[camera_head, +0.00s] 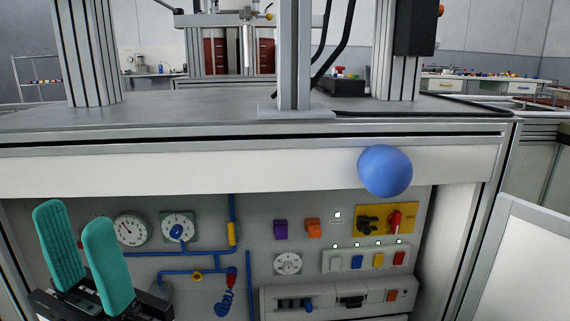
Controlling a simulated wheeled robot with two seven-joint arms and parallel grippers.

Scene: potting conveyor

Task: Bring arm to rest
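My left gripper (84,258) shows at the lower left, with two teal fingers pointing up. Its fingers stand apart with nothing between them, so it is open and empty. It is in front of the panel's left part, near the gauges. My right gripper is not in view. A smooth blue ball (385,171) shows in front of the workbench's white front edge, right of centre. I cannot tell what holds it there.
The workbench (200,116) with aluminium posts spans the view. Below it is a control panel (262,240) with gauges (131,230), blue pipes, coloured buttons and a red switch (395,221). A white panel (520,265) stands at the lower right.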

